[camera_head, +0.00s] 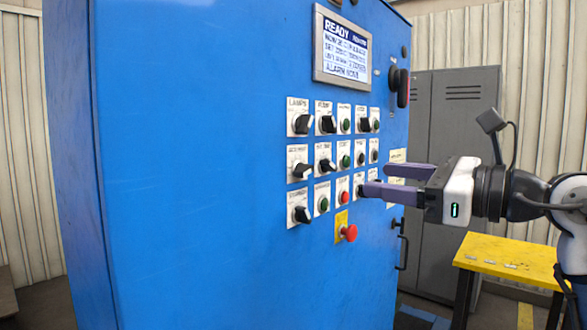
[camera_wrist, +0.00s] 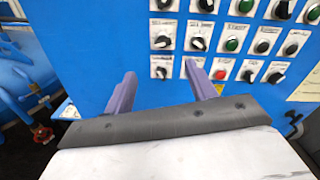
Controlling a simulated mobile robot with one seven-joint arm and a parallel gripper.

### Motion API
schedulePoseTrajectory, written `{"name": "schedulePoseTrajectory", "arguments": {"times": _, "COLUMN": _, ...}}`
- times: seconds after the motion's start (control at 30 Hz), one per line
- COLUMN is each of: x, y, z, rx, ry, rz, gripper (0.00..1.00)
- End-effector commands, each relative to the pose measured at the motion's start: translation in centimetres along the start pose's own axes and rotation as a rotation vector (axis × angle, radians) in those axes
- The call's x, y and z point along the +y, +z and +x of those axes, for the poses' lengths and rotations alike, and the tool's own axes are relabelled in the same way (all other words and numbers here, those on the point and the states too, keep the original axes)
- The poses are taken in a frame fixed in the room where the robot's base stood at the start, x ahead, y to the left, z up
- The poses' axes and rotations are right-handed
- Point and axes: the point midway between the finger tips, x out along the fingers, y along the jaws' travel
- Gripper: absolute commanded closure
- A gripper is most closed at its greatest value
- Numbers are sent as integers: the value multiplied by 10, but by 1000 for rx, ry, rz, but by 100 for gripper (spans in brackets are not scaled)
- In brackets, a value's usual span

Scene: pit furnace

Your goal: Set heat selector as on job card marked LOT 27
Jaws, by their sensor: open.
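A blue cabinet (camera_head: 210,180) carries rows of black selector knobs and buttons on white plates. Selector knobs show at upper left (camera_head: 302,123), middle left (camera_head: 302,171) and lower left (camera_head: 301,214); most labels are too small to read, so I cannot tell which is the heat selector. Pale paper cards (camera_head: 397,156) hang at the panel's right edge, partly behind my gripper, and one shows in the wrist view (camera_wrist: 306,88); their writing is unreadable. My gripper (camera_head: 378,180) is open and empty in front of the panel. In the wrist view its fingers (camera_wrist: 160,72) point toward the lower-left knobs (camera_wrist: 161,72).
A red mushroom button (camera_head: 349,233) sticks out below the controls. A screen (camera_head: 343,48) reading READY is above, with a red-and-black handle (camera_head: 402,88) to its right. A yellow table (camera_head: 520,262) and grey locker (camera_head: 455,100) stand at right. A red valve wheel (camera_wrist: 43,134) shows lower left.

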Motion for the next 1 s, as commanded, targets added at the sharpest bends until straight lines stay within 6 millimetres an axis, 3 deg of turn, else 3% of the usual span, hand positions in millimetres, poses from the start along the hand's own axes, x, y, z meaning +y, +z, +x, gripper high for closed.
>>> {"name": "schedulePoseTrajectory", "arguments": {"times": 0.13, "x": -3, "y": 0, "z": -2, "rx": 10, "ry": -14, "rz": -5, "gripper": 44}}
{"name": "schedulePoseTrajectory", "arguments": {"times": 0.27, "x": -3, "y": 1, "z": 9, "rx": 11, "ry": -11, "rz": -4, "gripper": 44}}
{"name": "schedulePoseTrajectory", "arguments": {"times": 0.7, "x": -4, "y": 2, "z": 98, "rx": 8, "ry": -8, "rz": -3, "gripper": 44}}
{"name": "schedulePoseTrajectory", "arguments": {"times": 1.0, "x": -4, "y": 0, "z": 132, "rx": 9, "ry": -12, "rz": -4, "gripper": 44}}
